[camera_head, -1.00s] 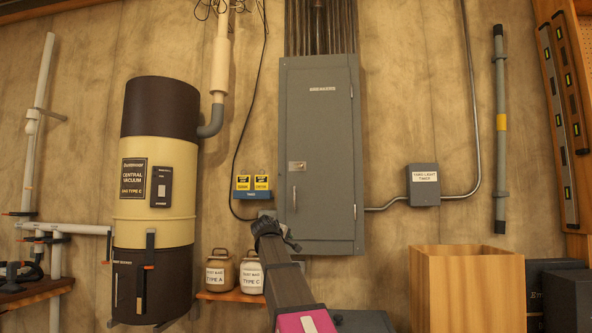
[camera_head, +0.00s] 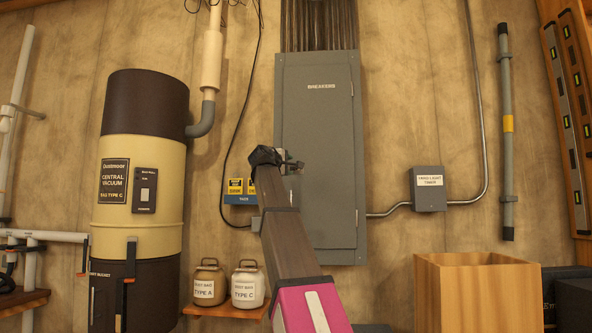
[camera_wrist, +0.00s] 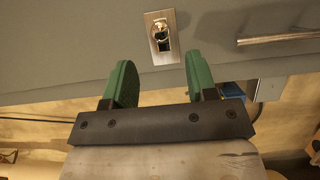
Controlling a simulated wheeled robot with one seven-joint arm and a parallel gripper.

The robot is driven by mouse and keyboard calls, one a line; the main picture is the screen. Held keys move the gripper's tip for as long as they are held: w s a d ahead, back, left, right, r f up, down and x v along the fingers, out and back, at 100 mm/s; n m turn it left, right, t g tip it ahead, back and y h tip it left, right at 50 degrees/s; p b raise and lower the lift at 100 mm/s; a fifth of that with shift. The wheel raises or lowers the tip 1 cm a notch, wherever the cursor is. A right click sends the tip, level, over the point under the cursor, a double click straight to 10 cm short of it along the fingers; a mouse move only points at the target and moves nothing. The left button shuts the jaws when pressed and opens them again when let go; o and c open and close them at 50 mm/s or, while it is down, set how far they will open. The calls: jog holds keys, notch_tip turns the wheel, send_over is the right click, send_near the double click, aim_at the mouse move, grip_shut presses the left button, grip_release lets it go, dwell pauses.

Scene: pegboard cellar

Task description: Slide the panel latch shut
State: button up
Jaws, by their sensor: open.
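The grey breaker panel (camera_head: 325,130) is mounted on the wall, with its door closed. Its latch shows in the wrist view as a small metal plate (camera_wrist: 160,34) with a shiny knob and a dark opening beside it. In the head view my gripper (camera_head: 291,164) and wrist cover the latch. My gripper also shows in the wrist view (camera_wrist: 159,65), with two green fingers apart and nothing between them. The latch lies just beyond the fingertips, roughly centred between them. I cannot see any contact.
A bar handle (camera_wrist: 280,38) sits on the door beside the latch. Yellow-labelled switches (camera_head: 236,189) are left of the panel, and a timer box (camera_head: 428,188) is to its right. Two jars (camera_head: 247,286) stand on a shelf below. A wooden box (camera_head: 474,290) stands lower right.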

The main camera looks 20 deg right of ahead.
jog(key=x, duration=0.7)
jog(key=shift+w+d, duration=0.25)
jog(key=shift+f, duration=0.1)
